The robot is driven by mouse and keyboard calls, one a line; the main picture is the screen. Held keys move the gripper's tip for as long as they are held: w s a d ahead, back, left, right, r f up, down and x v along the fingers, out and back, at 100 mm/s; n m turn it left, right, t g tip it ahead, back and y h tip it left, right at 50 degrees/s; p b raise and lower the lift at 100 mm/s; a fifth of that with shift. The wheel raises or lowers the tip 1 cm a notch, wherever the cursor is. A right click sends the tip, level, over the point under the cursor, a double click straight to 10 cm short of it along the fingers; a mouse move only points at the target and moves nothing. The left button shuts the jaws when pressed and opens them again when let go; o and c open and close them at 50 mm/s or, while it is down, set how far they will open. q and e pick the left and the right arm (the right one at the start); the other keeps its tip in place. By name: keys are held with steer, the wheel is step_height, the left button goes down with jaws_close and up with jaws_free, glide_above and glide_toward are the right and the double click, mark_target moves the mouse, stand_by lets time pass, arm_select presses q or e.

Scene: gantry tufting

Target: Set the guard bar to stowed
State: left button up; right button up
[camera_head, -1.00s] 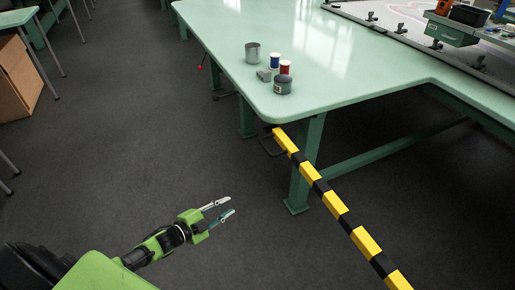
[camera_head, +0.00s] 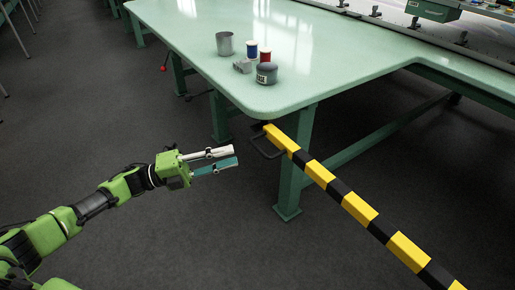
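The guard bar (camera_head: 358,207), striped yellow and black, runs from the corner of the green table down to the lower right of the head view, where the frame cuts it off. Its far end meets a dark bracket (camera_head: 264,149) below the table corner. My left gripper (camera_head: 236,156) is a short way left of that bracket, pointing right. Its two fingers lie almost parallel with a narrow gap between them, and nothing shows in the gap. It appears apart from the bar. My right gripper is not in view.
The green table (camera_head: 320,75) holds a grey cup (camera_head: 224,43), a blue spool (camera_head: 251,48), a red spool (camera_head: 265,56), a dark tin (camera_head: 266,73) and a small grey block (camera_head: 242,66). A table leg (camera_head: 291,180) stands behind the bar.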

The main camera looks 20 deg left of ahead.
mark_target(258, 147)
arm_select(q)
steer(key=x, duration=0.9)
jaws_close()
